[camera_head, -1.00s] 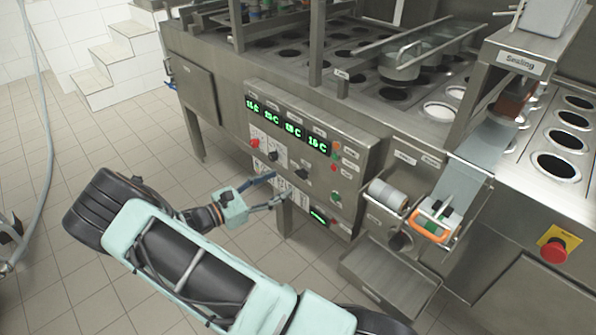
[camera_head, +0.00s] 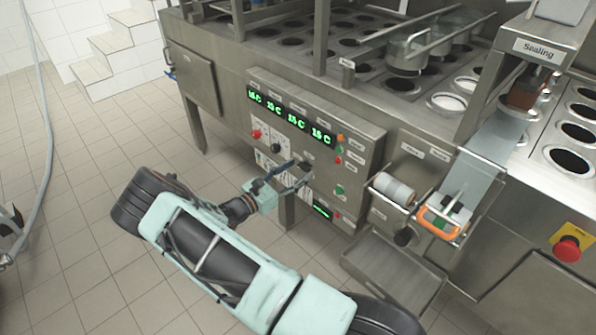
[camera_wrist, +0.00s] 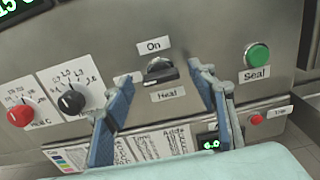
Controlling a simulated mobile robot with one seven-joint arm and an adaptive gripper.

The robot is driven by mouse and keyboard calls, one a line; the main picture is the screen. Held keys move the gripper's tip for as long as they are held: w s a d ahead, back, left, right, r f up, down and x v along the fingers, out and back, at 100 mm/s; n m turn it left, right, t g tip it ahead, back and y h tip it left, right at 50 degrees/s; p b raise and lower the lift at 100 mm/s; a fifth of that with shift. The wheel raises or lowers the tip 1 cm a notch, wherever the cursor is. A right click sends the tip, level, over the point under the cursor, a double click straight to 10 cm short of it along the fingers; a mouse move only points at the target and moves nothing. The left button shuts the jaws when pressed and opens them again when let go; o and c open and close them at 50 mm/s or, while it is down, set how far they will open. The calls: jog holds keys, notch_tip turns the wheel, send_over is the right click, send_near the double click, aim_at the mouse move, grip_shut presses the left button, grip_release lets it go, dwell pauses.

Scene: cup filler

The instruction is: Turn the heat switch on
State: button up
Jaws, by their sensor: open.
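The heat switch (camera_wrist: 160,71) is a dark knob with a raised grip on a metal plate. It sits between an "On" label (camera_wrist: 154,46) above and a "Heat" label (camera_wrist: 168,95) below. Its grip looks roughly level in the wrist view. My gripper (camera_wrist: 159,77) is open, with one blue finger to the left of the switch and one to the right. No finger visibly touches it. In the head view, my gripper (camera_head: 296,174) is at the control panel (camera_head: 352,150), and its fingers partly cover the switch area.
Left of the switch are a black dial (camera_wrist: 71,101) and a red knob (camera_wrist: 20,115). Right of it are a green "Seal" button (camera_wrist: 257,55) and a small red button (camera_wrist: 257,119). A red emergency stop (camera_head: 567,249) is at far right. Open floor lies left.

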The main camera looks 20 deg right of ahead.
jog(key=shift+w+d, duration=0.1)
jog(key=shift+d, duration=0.25)
jog(key=shift+c, duration=0.6)
jog(key=c, duration=1)
jog(key=shift+c, duration=0.2)
